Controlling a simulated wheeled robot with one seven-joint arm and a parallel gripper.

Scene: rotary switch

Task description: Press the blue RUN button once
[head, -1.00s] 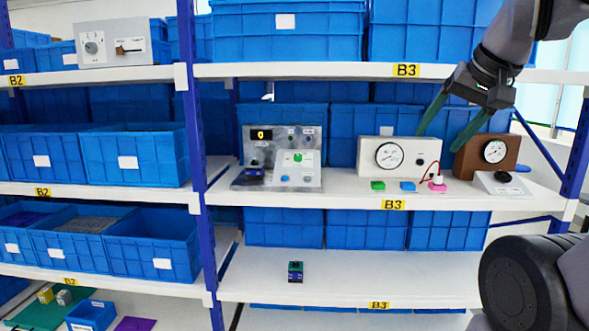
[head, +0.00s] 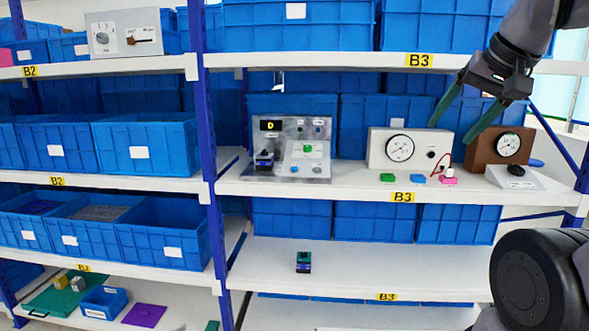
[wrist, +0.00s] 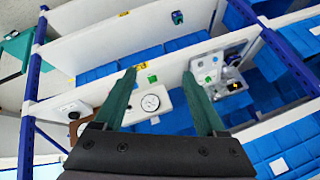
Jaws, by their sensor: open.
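A silver control panel (head: 294,148) stands on the middle shelf, with a dark display at its upper left. A small blue button (head: 294,168) sits low on its face, and a green button (head: 307,148) is above it on a white plate. The labels are too small to read, so I cannot confirm which says RUN. The panel (wrist: 235,82) also shows in the wrist view, right of my fingers. My gripper (head: 450,130) is open and empty, with its green fingers near the white gauge box, well right of the panel. In the wrist view the fingers (wrist: 159,73) are spread apart.
A white gauge box (head: 381,149) and a brown gauge box (head: 484,148) stand right of the panel. Green (head: 388,177), blue (head: 417,179) and pink (head: 448,180) blocks lie along the shelf front. Blue bins stand behind. An upper shelf (head: 360,61) hangs above.

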